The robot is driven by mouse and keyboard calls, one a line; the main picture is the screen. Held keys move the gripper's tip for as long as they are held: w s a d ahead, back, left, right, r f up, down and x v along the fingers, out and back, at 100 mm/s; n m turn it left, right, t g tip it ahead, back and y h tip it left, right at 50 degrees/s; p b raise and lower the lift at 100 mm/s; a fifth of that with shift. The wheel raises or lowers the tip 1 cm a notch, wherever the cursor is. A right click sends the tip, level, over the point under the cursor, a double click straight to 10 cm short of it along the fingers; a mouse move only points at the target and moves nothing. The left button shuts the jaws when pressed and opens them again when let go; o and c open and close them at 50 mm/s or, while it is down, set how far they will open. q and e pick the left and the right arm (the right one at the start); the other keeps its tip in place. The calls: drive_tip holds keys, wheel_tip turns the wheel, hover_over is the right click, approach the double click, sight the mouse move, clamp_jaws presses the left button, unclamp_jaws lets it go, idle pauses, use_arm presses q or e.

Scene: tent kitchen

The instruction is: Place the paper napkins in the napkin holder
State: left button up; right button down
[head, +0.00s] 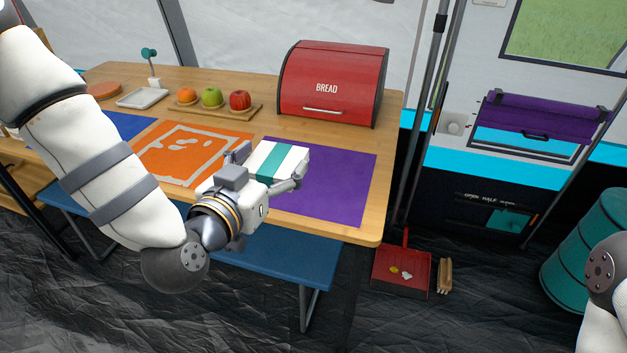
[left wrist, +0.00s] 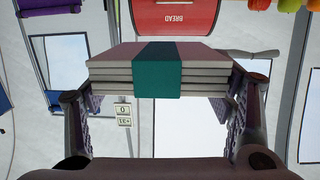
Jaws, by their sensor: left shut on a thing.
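A stack of white paper napkins (head: 291,161) with a teal band is between the fingers of my left gripper (head: 268,166). The gripper is shut on the stack and holds it over the purple placemat (head: 340,190) on the wooden table. In the left wrist view the napkins (left wrist: 108,68) lie in layers, with the teal band (left wrist: 157,72) around the middle and a finger at each side. I cannot make out a napkin holder for certain. My right gripper is not in view; only part of my right arm shows at the right edge.
A red bread box (head: 333,83) stands at the table's back right. Behind the mats are a board with fruit (head: 213,106) and a white tray with an upright post (head: 142,97). An orange mat (head: 185,150) lies left of the purple one. A blue bench (head: 270,257) runs along the front.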

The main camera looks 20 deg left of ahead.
use_arm(q)
drive_tip(key=w+f+b, duration=0.1)
drive_tip(key=w+f, duration=0.2)
drive_tip(key=w+f+b, duration=0.1)
drive_tip(key=w+f, duration=0.2)
drive_tip(key=w, duration=0.1)
drive_tip(key=w+f, duration=0.3)
drive_tip(key=w, duration=0.1)
drive_tip(key=shift+w+d+b, duration=0.1)
drive_tip(key=shift+w+b, duration=0.05)
drive_tip(key=shift+b, duration=0.25)
drive_tip(key=shift+w+f+b, duration=0.15)
drive_tip(key=shift+f+b, duration=0.05)
drive_tip(key=shift+f, duration=0.65)
drive_tip(key=shift+w+f+b, duration=0.1)
drive_tip(key=shift+f+b, duration=0.1)
drive_tip(key=shift+f, duration=0.6)
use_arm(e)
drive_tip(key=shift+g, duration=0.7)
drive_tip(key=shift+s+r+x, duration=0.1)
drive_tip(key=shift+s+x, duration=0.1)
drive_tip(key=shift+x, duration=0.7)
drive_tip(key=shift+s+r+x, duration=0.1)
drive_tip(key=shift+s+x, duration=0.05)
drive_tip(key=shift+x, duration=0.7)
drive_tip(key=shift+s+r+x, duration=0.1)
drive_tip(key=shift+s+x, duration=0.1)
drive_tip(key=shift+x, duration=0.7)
